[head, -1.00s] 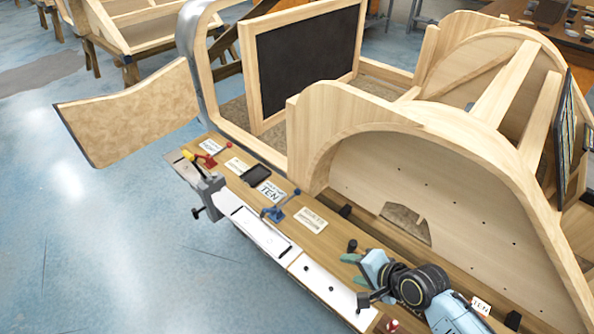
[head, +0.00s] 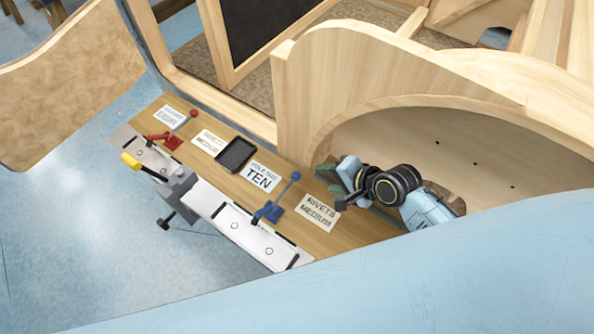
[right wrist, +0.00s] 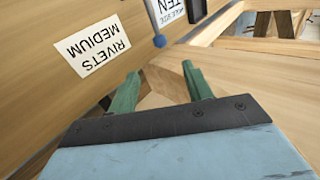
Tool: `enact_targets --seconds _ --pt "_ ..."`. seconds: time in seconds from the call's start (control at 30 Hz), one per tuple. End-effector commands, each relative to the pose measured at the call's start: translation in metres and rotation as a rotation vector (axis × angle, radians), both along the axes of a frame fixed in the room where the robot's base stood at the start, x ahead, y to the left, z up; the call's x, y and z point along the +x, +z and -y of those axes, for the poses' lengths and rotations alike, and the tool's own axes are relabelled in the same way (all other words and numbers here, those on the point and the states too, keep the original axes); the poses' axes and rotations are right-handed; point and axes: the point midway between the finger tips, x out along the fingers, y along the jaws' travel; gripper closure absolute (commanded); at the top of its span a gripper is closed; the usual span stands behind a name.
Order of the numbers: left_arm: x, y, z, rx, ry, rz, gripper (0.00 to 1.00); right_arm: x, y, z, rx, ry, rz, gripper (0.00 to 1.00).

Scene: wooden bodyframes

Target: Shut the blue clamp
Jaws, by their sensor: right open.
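The blue clamp (head: 275,206) stands on the wooden ledge, between the TEN label and the RIVETS MEDIUM label. Its handle sticks up to a round blue knob (head: 296,176), and its arm reaches over the white metal plate. The knob also shows at the top of the right wrist view (right wrist: 160,41). My right gripper (head: 328,183) is open and empty, to the right of the knob and apart from it. In the right wrist view its green fingers (right wrist: 160,92) are spread, with a wooden edge behind them. My left gripper is not in view.
A red clamp (head: 170,141) and a grey vise with a yellow handle (head: 176,185) stand further left. A black tablet (head: 235,154) lies on the ledge. The arched wooden frame (head: 400,90) rises close behind my right gripper.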

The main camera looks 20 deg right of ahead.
Motion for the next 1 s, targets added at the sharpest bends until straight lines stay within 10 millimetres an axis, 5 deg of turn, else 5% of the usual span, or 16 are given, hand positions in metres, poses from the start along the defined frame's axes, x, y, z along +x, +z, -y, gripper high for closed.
enact_targets --seconds 0.6,1.0 --pt "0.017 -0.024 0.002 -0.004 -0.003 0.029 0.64 0.063 -0.074 -0.04 -0.001 -0.001 0.0 0.5" --pt "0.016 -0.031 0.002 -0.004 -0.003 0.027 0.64 0.08 -0.093 -0.052 -0.001 0.0 0.001 0.5"
